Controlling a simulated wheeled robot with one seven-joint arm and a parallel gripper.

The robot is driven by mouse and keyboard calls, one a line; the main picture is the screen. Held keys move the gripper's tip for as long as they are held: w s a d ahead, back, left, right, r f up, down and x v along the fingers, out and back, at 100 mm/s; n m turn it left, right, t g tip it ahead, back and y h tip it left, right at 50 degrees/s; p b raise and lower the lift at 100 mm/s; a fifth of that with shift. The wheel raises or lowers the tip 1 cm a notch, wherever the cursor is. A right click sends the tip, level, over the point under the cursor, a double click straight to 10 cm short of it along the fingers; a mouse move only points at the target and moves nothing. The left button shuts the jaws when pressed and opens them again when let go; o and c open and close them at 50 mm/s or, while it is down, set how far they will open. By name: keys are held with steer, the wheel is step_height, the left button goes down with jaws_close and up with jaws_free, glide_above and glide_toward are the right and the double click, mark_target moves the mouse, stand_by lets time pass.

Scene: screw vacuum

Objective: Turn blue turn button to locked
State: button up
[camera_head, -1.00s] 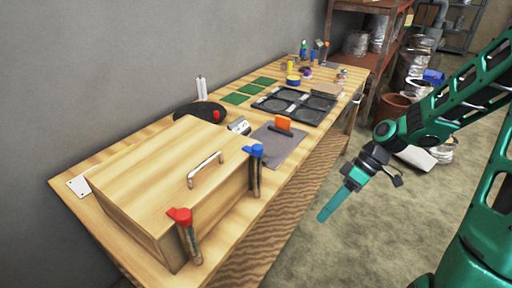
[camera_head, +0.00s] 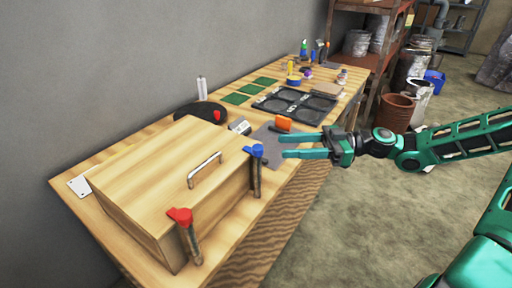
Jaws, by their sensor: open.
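The blue turn button (camera_head: 256,150) sits on top of a short post at the right front corner of a wooden box (camera_head: 150,185) with a metal handle. A red turn button (camera_head: 181,216) sits on a similar post at the box's near corner. My gripper (camera_head: 283,146) is open and empty, to the right of the blue button. Its two green fingers point left toward the button, with a small gap between their tips and it. Whether the fingers are level with the button is hard to tell.
The box stands on a long wooden workbench (camera_head: 120,158). Behind the gripper are a grey mat (camera_head: 272,133), an orange-handled tool (camera_head: 283,123) and a black tray (camera_head: 295,103). The floor to the right of the bench is clear nearby.

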mark_target(258, 146)
steer(key=a, duration=0.9)
steer(key=shift+a, duration=0.25)
steer(key=shift+w, duration=0.1)
steer(key=c, duration=1)
